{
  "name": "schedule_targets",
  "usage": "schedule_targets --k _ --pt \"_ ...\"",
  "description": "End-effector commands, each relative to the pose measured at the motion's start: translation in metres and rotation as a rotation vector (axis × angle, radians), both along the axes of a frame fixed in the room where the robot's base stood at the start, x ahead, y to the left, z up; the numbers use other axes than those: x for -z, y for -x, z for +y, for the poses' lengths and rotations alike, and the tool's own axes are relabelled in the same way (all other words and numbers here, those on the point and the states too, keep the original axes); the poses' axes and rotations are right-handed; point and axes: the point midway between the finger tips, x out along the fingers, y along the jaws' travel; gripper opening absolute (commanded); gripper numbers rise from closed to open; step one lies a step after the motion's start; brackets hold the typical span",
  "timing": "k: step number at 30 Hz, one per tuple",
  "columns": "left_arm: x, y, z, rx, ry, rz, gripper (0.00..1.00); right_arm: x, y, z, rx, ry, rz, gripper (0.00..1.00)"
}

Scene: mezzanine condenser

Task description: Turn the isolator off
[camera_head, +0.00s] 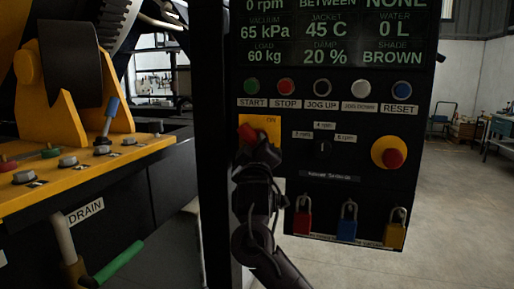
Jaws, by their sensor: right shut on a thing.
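The isolator is a red handle (247,132) on a yellow plate (266,122) at the left side of the black control panel (345,222). The word ON shows on the plate, right of the handle. My right gripper (247,147) reaches up from below and is shut on the red handle. The gripper and wrist hide the lower part of the handle and plate. My left gripper is not in view.
Above the isolator is a button row with START (251,86) and RESET (402,88). A red emergency button (392,158) sits right. Red (303,219), blue (347,227) and yellow (395,233) padlocks hang below. A yellow machine (90,175) stands left; open floor lies right.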

Motion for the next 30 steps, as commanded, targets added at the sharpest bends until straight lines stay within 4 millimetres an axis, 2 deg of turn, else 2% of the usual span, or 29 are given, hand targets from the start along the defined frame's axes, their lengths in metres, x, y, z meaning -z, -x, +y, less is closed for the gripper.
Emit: schedule_targets --k 11,12,17,26,30 --pt "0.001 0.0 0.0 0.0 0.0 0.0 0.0 0.004 -0.001 0.0 0.0 -0.006 0.005 0.0" --pt "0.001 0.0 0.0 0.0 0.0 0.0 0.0 0.004 -0.001 0.0 0.0 -0.006 0.005 0.24" --pt "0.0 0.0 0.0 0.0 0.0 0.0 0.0 0.003 0.0 0.0 -0.001 -0.006 0.003 0.44" --pt "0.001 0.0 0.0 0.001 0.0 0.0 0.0 0.002 0.002 0.0 -0.001 -0.005 0.001 0.44" --pt "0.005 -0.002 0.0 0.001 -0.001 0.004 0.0 0.008 0.016 0.001 -0.001 -0.006 -0.001 0.44"
